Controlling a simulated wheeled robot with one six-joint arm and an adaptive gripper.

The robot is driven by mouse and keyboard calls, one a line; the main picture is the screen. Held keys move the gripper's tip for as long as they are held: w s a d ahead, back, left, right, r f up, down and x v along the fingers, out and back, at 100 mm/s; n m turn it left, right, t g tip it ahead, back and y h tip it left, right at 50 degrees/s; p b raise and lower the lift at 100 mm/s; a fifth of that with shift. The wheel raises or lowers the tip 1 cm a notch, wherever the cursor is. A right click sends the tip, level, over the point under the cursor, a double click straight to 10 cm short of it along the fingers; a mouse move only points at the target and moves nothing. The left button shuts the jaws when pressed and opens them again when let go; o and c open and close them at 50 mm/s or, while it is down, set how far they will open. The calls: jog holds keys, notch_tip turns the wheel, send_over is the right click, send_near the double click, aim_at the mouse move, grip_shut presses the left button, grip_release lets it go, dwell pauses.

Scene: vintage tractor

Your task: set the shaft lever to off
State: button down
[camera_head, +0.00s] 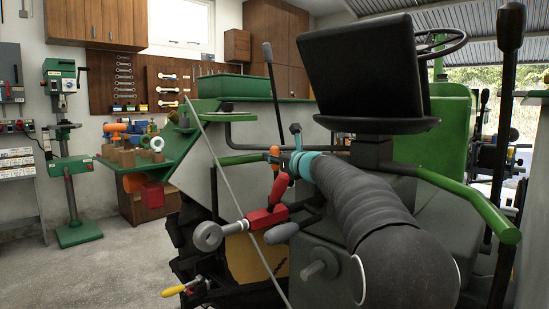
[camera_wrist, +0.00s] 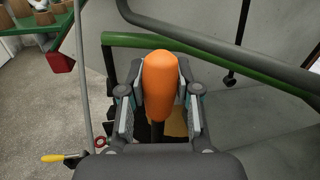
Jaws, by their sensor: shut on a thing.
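An orange lever handle (camera_wrist: 160,85) stands upright between the fingers of my gripper (camera_wrist: 160,100) in the wrist view. The fingers are shut on its sides, and a dark stem shows below it. In the head view the orange handle (camera_head: 274,154) is a small piece just left of my gripper (camera_head: 285,152), partly hidden by it. I cannot read any on or off marking, so the lever's setting cannot be told.
A green rail (camera_wrist: 200,47) runs just behind the handle. A red-handled lever (camera_head: 280,187) stands close below my gripper. A yellow handle (camera_head: 174,291) is low down. The black seat (camera_head: 360,75) is to the right. Open floor (camera_head: 90,280) lies left.

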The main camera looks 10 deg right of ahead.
jog(key=shift+s+a+f+b, duration=0.25)
jog(key=shift+a+f+b, duration=0.05)
jog(key=shift+b, duration=0.45)
jog(key=s+a+n+b, duration=0.1)
jog(key=b, duration=0.1)
jog(key=s+a+n+b, duration=0.1)
jog(key=a+b, duration=0.1)
jog(key=shift+n+t+b, duration=0.3)
jog(key=shift+n+b, duration=0.1)
jog(key=c, duration=0.8)
grip_release()
jog(key=shift+s, duration=0.1)
jog(key=v, duration=1.2)
